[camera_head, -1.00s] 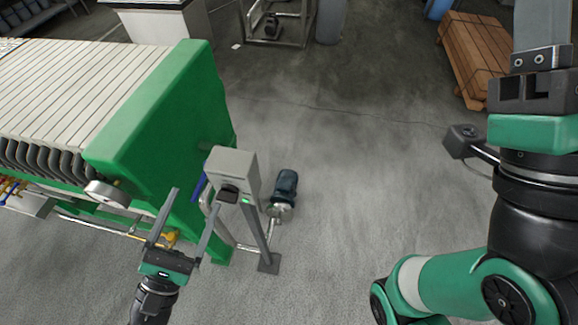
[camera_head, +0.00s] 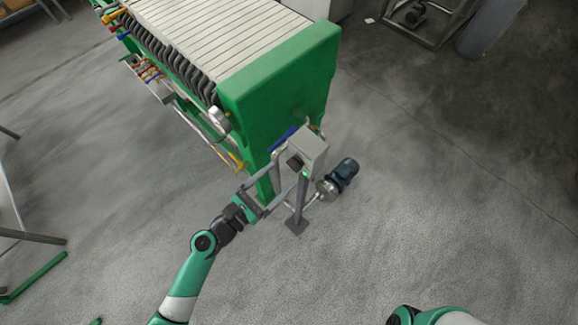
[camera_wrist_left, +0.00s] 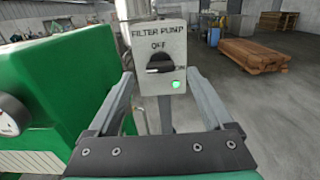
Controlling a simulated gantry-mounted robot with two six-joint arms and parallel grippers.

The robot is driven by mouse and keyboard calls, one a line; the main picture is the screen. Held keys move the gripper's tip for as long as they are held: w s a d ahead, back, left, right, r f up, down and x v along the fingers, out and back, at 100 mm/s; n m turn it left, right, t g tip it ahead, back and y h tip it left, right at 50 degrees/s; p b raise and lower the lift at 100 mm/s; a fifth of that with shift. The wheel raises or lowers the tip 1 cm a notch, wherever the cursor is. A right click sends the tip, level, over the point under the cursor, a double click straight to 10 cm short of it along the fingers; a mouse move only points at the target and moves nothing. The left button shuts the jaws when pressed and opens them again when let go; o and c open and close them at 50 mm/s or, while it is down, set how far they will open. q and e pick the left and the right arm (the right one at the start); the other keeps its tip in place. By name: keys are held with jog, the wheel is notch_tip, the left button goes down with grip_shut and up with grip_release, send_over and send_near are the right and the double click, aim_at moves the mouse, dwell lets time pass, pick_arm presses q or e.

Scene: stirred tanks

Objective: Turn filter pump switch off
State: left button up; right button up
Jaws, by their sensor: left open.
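The filter pump switch box (camera_head: 309,150) is a grey box on a post beside the green press end. In the left wrist view the box (camera_wrist_left: 159,40) faces me, with "FILTER PUMP" and "OFF" printed above a dark rotary knob (camera_wrist_left: 160,63). The knob's handle lies roughly crosswise. A green light (camera_wrist_left: 175,84) glows below it. My left gripper (camera_head: 284,172) is open and empty in front of the box. In the wrist view its fingers (camera_wrist_left: 158,73) flank the knob, apart from it. My right gripper is out of view.
The green filter press end (camera_head: 275,85) stands close on the box's left in the wrist view, with a round gauge (camera_wrist_left: 12,115). A blue pump motor (camera_head: 343,172) sits low behind the post. Pipes run beside the post. Open floor lies to the right.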

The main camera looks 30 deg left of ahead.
aim_at(291, 168)
pick_arm(q)
jog(key=x, duration=0.4)
jog(key=shift+w+d, duration=0.1)
jog(key=shift+w, duration=0.1)
grip_shut()
jog(key=shift+m, duration=0.3)
jog(key=m+b, duration=0.1)
jog(key=m, duration=0.2)
jog(key=shift+s+m, duration=0.1)
jog(key=shift+m, duration=0.2)
jog(key=m+b, duration=0.2)
jog(key=m, duration=0.4)
jog(key=m+b, duration=0.3)
jog(key=m, duration=0.4)
jog(key=shift+d+f+m, duration=0.2)
jog(key=shift+m, duration=0.1)
